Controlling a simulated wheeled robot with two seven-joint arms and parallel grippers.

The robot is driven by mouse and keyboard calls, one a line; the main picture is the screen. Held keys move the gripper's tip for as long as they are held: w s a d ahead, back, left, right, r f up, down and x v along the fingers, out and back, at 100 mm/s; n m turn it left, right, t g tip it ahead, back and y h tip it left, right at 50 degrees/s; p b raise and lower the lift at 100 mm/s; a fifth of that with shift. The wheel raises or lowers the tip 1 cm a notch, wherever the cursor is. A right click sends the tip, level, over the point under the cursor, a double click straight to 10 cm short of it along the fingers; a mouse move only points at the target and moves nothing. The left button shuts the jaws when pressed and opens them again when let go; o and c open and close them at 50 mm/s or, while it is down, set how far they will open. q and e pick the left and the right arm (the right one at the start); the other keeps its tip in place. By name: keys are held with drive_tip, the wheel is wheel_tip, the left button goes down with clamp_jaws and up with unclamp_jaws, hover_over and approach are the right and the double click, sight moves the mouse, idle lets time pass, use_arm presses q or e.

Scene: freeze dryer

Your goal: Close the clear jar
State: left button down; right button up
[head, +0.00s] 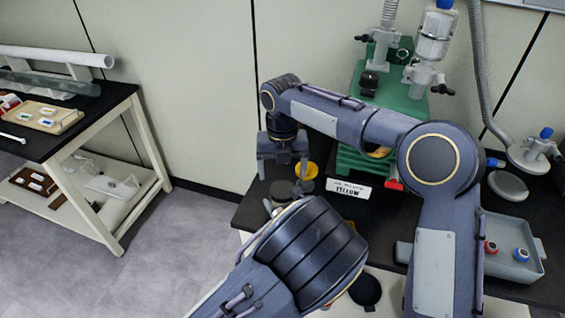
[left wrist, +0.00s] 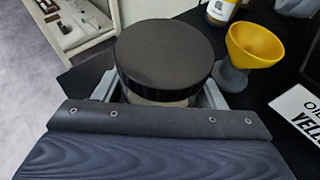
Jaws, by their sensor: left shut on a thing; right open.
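The clear jar (left wrist: 160,96) stands in the left wrist view with a round black lid (left wrist: 165,52) on its top. Only a pale strip of the jar's body shows under the lid. My left gripper (left wrist: 160,92) has a grey finger on each side of the jar and is shut on it, below the lid. In the head view my left forearm hides most of that gripper; the dark lid of the jar (head: 282,189) shows just past it. My right gripper (head: 283,171) is open and empty, pointing down just above the lid. Whether the lid is seated tightly, I cannot tell.
A yellow funnel (head: 306,170) stands close to the right of the jar. A white label sign (head: 348,189) and the green machine (head: 372,110) are behind it. A grey tray (head: 530,262) lies at the right. A side table (head: 95,120) stands at the left.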

sight(283, 189)
wheel_tip(283, 189, down, 6)
drive_tip(key=shift+r, duration=0.1)
idle(0.4)
drive_tip(key=c, duration=1)
drive_tip(key=m, duration=0.3)
drive_tip(key=shift+m, duration=0.3)
drive_tip(key=o, duration=1.1)
drive_tip(key=shift+c, duration=0.2)
drive_tip(key=shift+r, duration=2.25)
drive_tip(key=shift+c, duration=0.3)
